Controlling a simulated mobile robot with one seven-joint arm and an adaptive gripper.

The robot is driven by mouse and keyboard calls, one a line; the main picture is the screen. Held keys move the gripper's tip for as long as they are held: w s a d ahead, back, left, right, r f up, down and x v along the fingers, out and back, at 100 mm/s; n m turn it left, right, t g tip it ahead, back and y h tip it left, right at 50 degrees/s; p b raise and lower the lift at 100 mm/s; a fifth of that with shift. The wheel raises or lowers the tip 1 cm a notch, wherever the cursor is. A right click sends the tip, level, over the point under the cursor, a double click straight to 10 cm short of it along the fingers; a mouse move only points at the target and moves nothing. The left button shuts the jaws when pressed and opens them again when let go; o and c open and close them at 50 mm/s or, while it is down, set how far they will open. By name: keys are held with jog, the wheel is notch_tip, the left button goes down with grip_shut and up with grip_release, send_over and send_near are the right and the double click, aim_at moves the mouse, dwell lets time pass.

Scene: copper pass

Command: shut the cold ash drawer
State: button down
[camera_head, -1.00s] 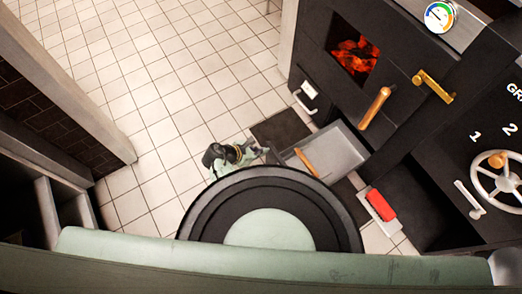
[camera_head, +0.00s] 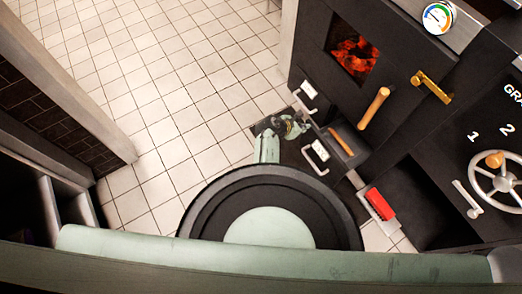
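A drawer with a wooden handle (camera_head: 341,142) sits low in the front of the black stove, under the fire window. Only a short, dark strip of it shows beyond the stove front, so it is mostly in; I cannot tell whether a gap is left. My gripper (camera_head: 292,126) is low over the floor, just left of this drawer's front. Its fingers are small and dark, and I cannot tell whether they are open or touching the drawer. No label shows which drawer is the cold ash drawer.
White handles (camera_head: 308,91) and (camera_head: 319,152) stick out near the gripper. A red grip (camera_head: 380,203) is to the right. A brass lever (camera_head: 431,87) and handwheel (camera_head: 497,184) are on the stove. Tiled floor (camera_head: 180,95) is free at left.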

jog(key=w+d+b, duration=0.4)
jog(key=w+d, duration=0.4)
jog(key=d, duration=0.3)
jog(key=shift+w+d, duration=0.35)
jog(key=shift+d, duration=0.05)
jog(key=shift+r, duration=0.15)
